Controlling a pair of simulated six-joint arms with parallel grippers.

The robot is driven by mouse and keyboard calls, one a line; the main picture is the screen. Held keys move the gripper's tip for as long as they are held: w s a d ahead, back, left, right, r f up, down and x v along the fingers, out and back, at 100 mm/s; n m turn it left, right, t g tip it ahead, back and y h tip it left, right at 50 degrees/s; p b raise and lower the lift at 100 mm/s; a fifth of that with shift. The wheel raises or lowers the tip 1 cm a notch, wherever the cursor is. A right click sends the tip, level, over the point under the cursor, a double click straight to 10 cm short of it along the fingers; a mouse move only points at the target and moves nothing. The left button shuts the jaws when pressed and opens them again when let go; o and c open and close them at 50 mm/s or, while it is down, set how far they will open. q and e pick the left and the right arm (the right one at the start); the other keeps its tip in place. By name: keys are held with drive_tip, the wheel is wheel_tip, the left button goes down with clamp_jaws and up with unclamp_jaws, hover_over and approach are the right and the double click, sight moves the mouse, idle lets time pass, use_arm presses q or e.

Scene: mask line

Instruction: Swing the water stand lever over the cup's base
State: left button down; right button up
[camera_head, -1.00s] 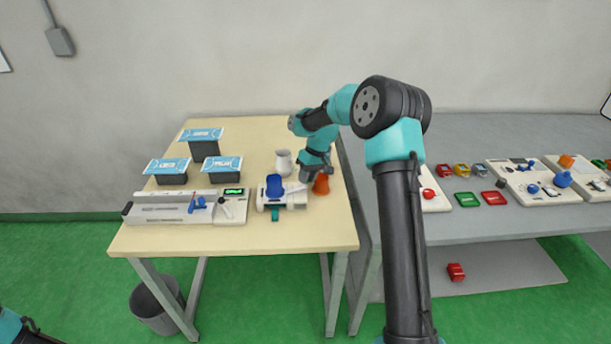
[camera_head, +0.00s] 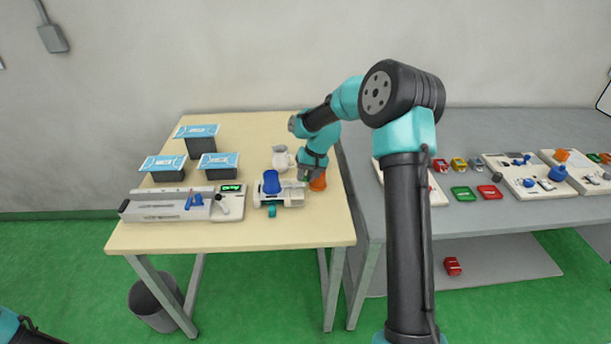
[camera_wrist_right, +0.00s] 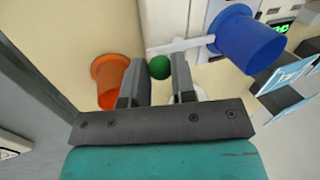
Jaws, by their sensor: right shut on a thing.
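The water stand (camera_head: 293,201) is a white device near the table's front right. A blue cup (camera_head: 271,182) stands on it; the cup also shows in the right wrist view (camera_wrist_right: 252,40). The white lever (camera_wrist_right: 182,45) reaches from beside the cup toward my right gripper (camera_wrist_right: 162,66) and ends at a green ball knob (camera_wrist_right: 159,68). My right gripper is shut on this knob, with a finger on each side. In the head view the gripper (camera_head: 309,174) is right of the cup and partly hides the lever's end. My left gripper is out of view.
An orange cup (camera_wrist_right: 110,80) stands close beside my right gripper. A white jug (camera_head: 281,158) is just behind the stand. A white device with a green display (camera_head: 231,189) is to the left. Blue-lidded dark boxes (camera_head: 218,162) stand farther left.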

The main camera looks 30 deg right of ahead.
drive_tip(key=o, duration=0.9)
drive_tip(key=v, duration=1.7)
drive_tip(key=shift+r, duration=0.2)
